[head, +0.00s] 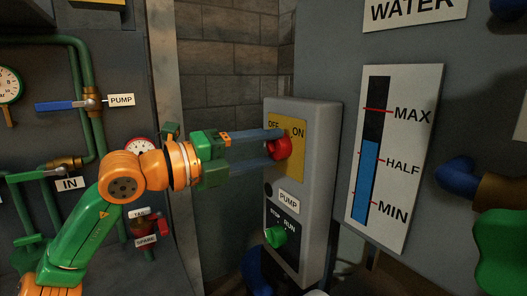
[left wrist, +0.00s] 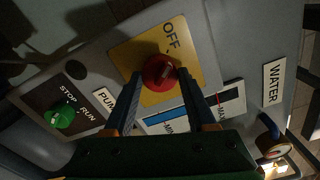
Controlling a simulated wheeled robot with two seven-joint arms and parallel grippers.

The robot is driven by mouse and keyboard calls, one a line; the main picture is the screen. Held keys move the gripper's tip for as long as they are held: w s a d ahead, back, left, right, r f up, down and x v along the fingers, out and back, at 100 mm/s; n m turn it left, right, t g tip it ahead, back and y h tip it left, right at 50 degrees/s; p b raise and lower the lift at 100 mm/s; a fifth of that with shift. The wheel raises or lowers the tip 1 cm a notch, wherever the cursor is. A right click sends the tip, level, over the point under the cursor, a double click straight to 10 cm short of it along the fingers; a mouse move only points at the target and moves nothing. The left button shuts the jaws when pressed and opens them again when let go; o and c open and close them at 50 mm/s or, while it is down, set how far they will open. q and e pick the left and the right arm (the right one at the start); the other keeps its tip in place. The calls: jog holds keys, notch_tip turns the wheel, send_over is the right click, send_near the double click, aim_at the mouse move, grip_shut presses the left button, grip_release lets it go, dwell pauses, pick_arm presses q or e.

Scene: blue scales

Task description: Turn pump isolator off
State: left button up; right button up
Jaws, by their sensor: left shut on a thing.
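The pump isolator is a red rotary knob (head: 283,149) on a yellow plate (head: 296,172) marked OFF and ON, high on a grey box (head: 325,150). My left gripper (head: 276,147) comes in from the left, its two blue-grey fingers shut on the red knob, one above and one below. In the left wrist view the red knob (left wrist: 157,70) sits between the fingertips of the left gripper (left wrist: 159,76), with OFF readable beyond it. ON is not readable there. I cannot tell which mark the knob points to. My right gripper is not in view.
Below on the same box are a PUMP label (head: 288,201) and a green STOP/RUN knob (head: 275,237). A water gauge board (head: 395,155) stands close to the right. At the left are pipes, a blue-handled PUMP valve (head: 62,105) and an IN label (head: 69,183).

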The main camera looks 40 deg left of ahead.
pick_arm(q)
jog(key=shift+n, duration=0.7)
jog(key=shift+r, duration=0.1)
jog(key=o, duration=1.4)
jog(key=shift+w, duration=0.1)
